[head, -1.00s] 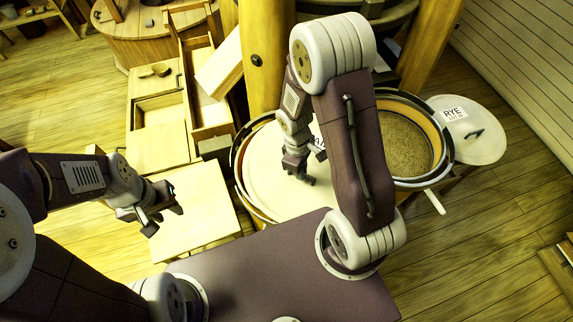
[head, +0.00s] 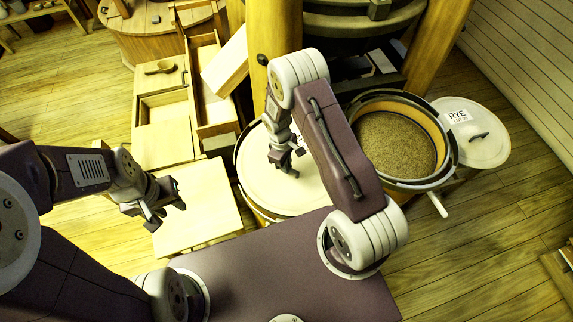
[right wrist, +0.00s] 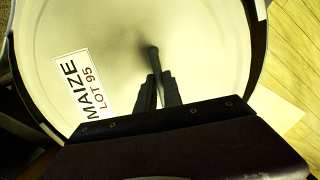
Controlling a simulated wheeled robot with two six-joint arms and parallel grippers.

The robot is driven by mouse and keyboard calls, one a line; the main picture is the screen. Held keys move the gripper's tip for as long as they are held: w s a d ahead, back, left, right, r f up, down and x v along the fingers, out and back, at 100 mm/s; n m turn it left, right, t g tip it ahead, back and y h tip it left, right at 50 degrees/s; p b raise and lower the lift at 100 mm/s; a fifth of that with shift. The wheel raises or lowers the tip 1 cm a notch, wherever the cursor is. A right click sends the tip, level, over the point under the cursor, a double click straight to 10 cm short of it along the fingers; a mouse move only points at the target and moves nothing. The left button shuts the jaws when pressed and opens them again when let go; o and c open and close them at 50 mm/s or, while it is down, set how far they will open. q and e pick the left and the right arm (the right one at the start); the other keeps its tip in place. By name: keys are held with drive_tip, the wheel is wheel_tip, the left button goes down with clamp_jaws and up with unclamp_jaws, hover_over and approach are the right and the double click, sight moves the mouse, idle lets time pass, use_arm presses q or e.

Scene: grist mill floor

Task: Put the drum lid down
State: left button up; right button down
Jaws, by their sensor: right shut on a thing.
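The round pale drum lid (head: 262,185) lies over the left drum (head: 240,165), inside or just above its dark rim. I cannot tell whether it rests on the drum. In the right wrist view the lid (right wrist: 205,50) fills most of the picture, with a label (right wrist: 83,88) reading MAIZE LOT 95. My right gripper (head: 288,168) is over the lid; in the wrist view its fingers (right wrist: 157,92) are shut on the dark handle (right wrist: 153,58). My right arm hides the lid's right part. My left gripper (head: 167,214) is open and empty at the left.
An open drum (head: 448,150) of grain stands to the right. A white lid labelled RYE (head: 488,150) is beside it. A bare wooden top (head: 205,210) lies below my left gripper's level. Wooden drawers (head: 165,110) and a wooden post (head: 262,85) stand behind.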

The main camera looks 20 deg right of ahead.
drive_tip(key=shift+f, duration=0.3)
drive_tip(key=c, duration=1.5)
unclamp_jaws()
drive_tip(key=shift+r, duration=0.1)
drive_tip(key=shift+r, duration=0.4)
drive_tip(key=r, duration=0.7)
drive_tip(key=w+a+r, duration=0.1)
drive_tip(key=r, duration=0.3)
drive_tip(key=shift+r, duration=0.35)
